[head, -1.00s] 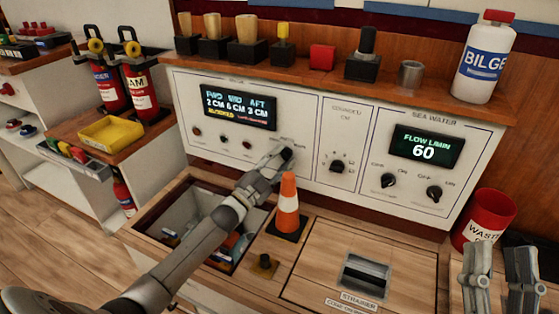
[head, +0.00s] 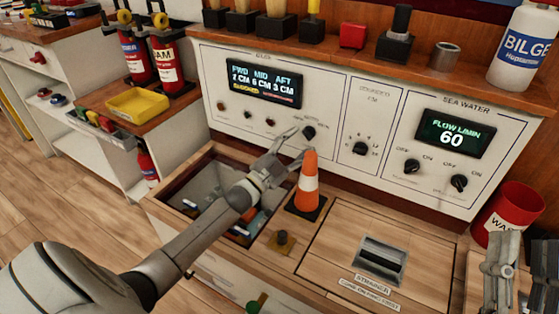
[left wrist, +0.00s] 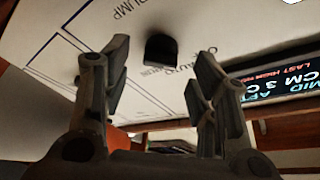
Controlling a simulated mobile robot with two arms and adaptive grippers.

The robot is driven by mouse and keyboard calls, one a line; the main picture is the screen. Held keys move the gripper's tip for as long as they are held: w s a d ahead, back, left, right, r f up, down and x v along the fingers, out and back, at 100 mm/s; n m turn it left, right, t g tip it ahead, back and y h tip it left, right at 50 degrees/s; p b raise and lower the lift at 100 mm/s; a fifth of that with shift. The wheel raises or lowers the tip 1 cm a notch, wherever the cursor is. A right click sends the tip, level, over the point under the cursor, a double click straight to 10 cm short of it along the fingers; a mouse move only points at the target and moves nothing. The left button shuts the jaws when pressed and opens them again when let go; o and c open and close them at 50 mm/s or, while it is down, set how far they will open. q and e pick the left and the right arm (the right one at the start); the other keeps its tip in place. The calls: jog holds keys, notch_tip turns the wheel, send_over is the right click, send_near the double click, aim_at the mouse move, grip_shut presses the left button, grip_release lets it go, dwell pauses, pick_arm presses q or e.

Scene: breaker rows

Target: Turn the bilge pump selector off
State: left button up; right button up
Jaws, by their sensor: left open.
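The bilge pump selector is a small black knob (head: 309,132) low on the white panel, right of the bilge display (head: 264,83). In the left wrist view the knob (left wrist: 161,48) sits beyond and between my fingers, beside upside-down "PUMP" lettering and a partly hidden position label. I cannot tell which position it points to. My left gripper (head: 295,144) is open and empty, just in front of and below the knob, apart from it. Its two fingers also frame the left wrist view (left wrist: 160,70). My right gripper (head: 522,262) is open and empty at the lower right.
An orange cone (head: 309,182) stands close right of my left gripper. An open bin (head: 183,207) lies below the arm. Other black knobs are the strainer knob (head: 360,149) and two sea water knobs (head: 412,166). A red waste bin (head: 508,211) stands at right.

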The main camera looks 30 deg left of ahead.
pick_arm(q)
jog(key=v, duration=0.9)
jog(key=shift+s, duration=0.3)
jog(key=shift+f, duration=0.2)
